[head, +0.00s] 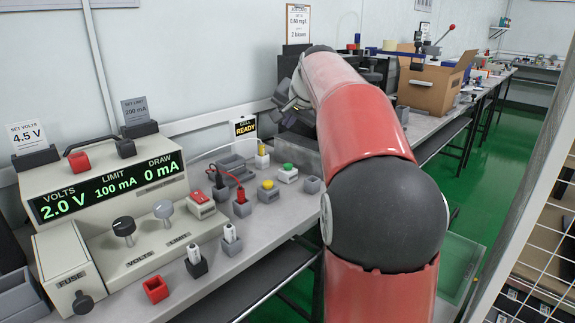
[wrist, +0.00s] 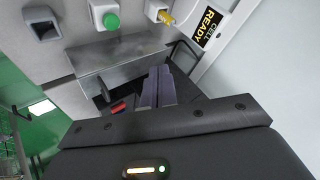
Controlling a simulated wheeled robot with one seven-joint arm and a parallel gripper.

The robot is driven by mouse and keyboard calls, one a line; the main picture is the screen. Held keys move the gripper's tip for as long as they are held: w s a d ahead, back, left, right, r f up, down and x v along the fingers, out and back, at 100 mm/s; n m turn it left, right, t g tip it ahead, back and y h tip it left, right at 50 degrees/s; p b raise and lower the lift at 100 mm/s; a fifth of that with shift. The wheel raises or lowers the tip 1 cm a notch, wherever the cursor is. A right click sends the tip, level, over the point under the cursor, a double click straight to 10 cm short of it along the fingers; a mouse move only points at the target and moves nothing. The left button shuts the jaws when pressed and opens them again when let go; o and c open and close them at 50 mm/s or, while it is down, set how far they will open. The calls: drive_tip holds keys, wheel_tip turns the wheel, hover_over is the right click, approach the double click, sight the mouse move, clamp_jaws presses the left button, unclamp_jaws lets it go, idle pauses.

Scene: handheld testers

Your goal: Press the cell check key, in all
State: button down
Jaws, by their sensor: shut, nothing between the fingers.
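A green round button on a white box (head: 288,172) stands on the bench; no label on it is readable. It also shows in the wrist view as the green button (wrist: 111,20). A yellow button on a grey block (head: 268,188) stands nearer. I cannot tell which is the cell check key. The sign (head: 245,129) reads CELL READY and shows in the wrist view (wrist: 208,27). My gripper (wrist: 158,82) is shut and empty, its two fingers together above the bench behind the green button, apart from it. In the head view my arm partly hides it.
The power supply (head: 110,200) at left shows 2.0 V, limit 100 mA, draw 0 mA. A red rocker switch (head: 200,203), a socket with red leads (head: 242,205) and cell holders (head: 231,240) stand nearby. A metal box (wrist: 120,65) lies near my fingers. A cardboard box (head: 435,82) stands farther back.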

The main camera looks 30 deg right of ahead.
sight(289, 167)
wheel_tip(289, 167, down, 9)
drive_tip(key=b, duration=0.5)
drive_tip(key=shift+r, duration=0.15)
idle(1.9)
drive_tip(key=shift+f, duration=0.4)
drive_tip(key=shift+f+b, duration=0.55)
drive_tip(key=shift+b, duration=0.05)
idle(0.4)
drive_tip(key=shift+r, duration=0.1)
drive_tip(key=shift+r+p, duration=0.85)
